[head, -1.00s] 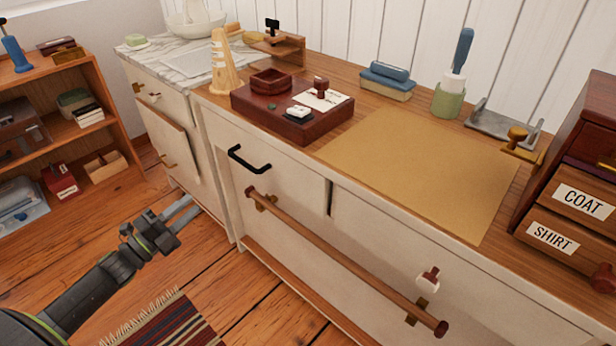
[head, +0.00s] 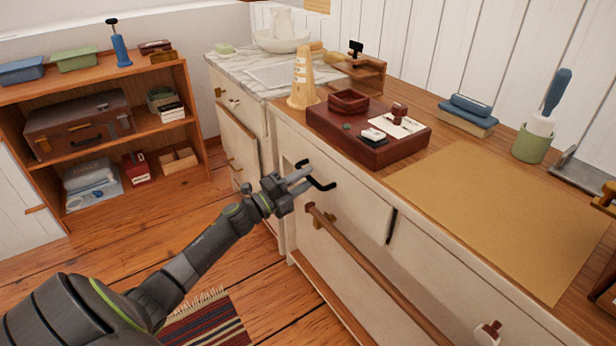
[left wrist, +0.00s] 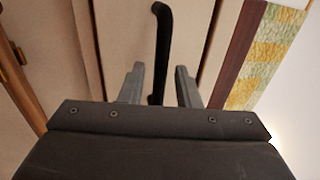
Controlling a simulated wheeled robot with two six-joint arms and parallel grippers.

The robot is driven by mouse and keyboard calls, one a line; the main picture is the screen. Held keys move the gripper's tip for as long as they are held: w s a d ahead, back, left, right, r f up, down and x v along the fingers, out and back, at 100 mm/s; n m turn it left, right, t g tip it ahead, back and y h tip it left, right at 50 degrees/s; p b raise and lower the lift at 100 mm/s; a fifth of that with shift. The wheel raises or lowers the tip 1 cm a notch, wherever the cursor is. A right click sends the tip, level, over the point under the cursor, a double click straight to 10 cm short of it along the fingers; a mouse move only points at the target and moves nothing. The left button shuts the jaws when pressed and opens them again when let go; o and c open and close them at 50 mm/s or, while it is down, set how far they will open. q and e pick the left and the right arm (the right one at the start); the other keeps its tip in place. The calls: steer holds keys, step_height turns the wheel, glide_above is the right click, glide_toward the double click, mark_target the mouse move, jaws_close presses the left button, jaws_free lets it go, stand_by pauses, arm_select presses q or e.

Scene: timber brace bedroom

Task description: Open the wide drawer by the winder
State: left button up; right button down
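A cream drawer front (head: 350,205) at the left of the long dresser carries a black bar handle (head: 322,184). The drawer looks shut. My left gripper (head: 303,173) is at this handle, fingers apart. In the left wrist view the black handle (left wrist: 160,45) passes between the open fingers (left wrist: 160,85); I cannot tell whether they touch it. A wooden stand with a black fitting (head: 358,66) is at the back of the top, perhaps the winder. My right gripper is out of view.
A wooden rail (head: 370,262) runs across the dresser front below the handle. A dark red box (head: 375,150) and a tan mat (head: 500,205) lie on top. A wooden shelf unit (head: 190,110) stands left; a striped rug (head: 210,325) lies on the floor.

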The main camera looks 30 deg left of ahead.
arm_select(q)
steer(key=shift+w+d+r, duration=0.1)
steer(key=shift+w+d, duration=0.2)
steer(key=shift+w, duration=0.3)
steer(key=shift+c, duration=0.8)
jaws_close()
steer(key=shift+s, duration=0.1)
